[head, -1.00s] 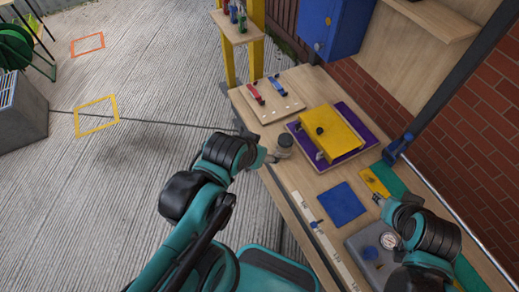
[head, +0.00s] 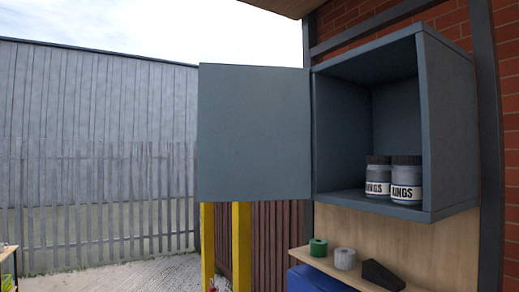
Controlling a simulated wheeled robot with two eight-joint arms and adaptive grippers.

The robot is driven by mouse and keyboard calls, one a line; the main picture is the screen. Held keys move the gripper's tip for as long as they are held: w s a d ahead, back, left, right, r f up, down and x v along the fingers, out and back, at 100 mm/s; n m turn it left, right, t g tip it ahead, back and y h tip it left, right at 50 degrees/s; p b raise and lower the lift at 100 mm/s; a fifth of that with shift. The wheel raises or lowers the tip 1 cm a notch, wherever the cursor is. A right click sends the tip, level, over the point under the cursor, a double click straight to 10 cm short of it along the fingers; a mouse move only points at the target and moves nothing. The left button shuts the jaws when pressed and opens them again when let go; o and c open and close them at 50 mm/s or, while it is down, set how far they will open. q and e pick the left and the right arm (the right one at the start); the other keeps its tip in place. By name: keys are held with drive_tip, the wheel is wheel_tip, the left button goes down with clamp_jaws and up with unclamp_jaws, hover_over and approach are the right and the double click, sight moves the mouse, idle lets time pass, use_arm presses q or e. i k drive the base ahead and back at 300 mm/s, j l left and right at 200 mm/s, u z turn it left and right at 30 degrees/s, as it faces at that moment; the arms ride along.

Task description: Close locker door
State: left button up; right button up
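A grey-blue wall locker (head: 447,110) hangs at the right of the head view. Its flat door (head: 254,133) is swung wide open to the left, on the hinge side along the locker's left edge. The locker's inside shows. Two labelled jars (head: 406,179) with dark lids stand on its floor, side by side, toward the right. Neither of my grippers is in view now, so their state and position cannot be seen.
Below the locker, a wooden shelf (head: 325,263) holds a green roll (head: 318,247), a pale roll (head: 345,258) and a black wedge (head: 381,274). A blue box (head: 312,280) is below. Yellow posts (head: 241,245) stand under the door. Space left of the door looks open.

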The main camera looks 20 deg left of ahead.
sight(254, 124)
drive_tip(key=i+j, duration=0.15)
drive_tip(key=j, duration=0.2)
drive_tip(key=i+j, duration=0.15)
drive_tip(key=j, duration=0.25)
drive_tip(key=i+j, duration=0.15)
drive_tip(key=j, duration=0.2)
drive_tip(key=i+j, duration=0.15)
drive_tip(key=j, duration=0.25)
drive_tip(key=i+j, duration=0.15)
drive_tip(key=j, duration=0.2)
drive_tip(key=i+j, duration=0.15)
drive_tip(key=j, duration=0.25)
drive_tip(key=i+j+z, duration=0.15)
drive_tip(key=j+z, duration=1.2)
drive_tip(key=j, duration=0.2)
drive_tip(key=z, duration=0.9)
